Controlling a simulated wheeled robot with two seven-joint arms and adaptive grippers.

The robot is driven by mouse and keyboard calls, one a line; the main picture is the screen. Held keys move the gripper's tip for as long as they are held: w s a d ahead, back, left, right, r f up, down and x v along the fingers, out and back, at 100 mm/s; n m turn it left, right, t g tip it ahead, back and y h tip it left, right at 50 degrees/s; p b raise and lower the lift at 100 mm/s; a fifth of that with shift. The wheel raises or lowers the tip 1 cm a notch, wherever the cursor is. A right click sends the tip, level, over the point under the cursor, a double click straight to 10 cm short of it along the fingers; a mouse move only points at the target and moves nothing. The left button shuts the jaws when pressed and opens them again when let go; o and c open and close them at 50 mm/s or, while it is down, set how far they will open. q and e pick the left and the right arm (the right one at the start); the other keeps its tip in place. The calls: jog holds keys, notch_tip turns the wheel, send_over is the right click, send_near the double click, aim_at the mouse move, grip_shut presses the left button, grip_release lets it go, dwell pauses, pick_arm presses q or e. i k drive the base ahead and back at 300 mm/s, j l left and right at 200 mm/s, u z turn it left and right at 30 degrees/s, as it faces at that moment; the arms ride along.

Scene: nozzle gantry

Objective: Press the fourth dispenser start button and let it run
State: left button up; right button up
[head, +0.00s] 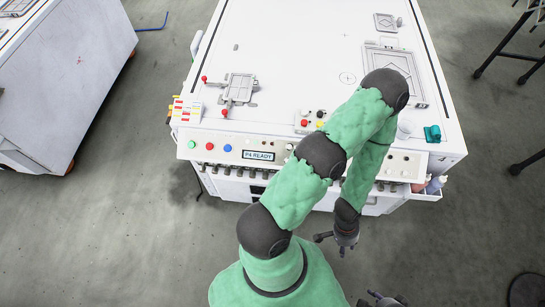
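The white dispenser machine (300,50) fills the middle of the head view. I cannot tell which is the fourth dispenser start button. My green arm crosses the panel's right part and hides some of it. My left gripper is not clearly seen.
Plates and fixtures (239,88) lie on the machine's top. A teal part (432,133) stands at its right front corner, above an open drawer (427,190). Another white cabinet (65,75) stands at left. Dark stands (505,50) are at right. The floor at lower left is clear.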

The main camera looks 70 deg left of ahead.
aim_at(191, 144)
jog(key=u, duration=1.8)
jog(key=l+u, duration=0.8)
jog(key=k+l+u, duration=0.15)
jog(key=l+u, duration=0.25)
jog(key=i+l, duration=0.1)
jog(key=i, duration=0.2)
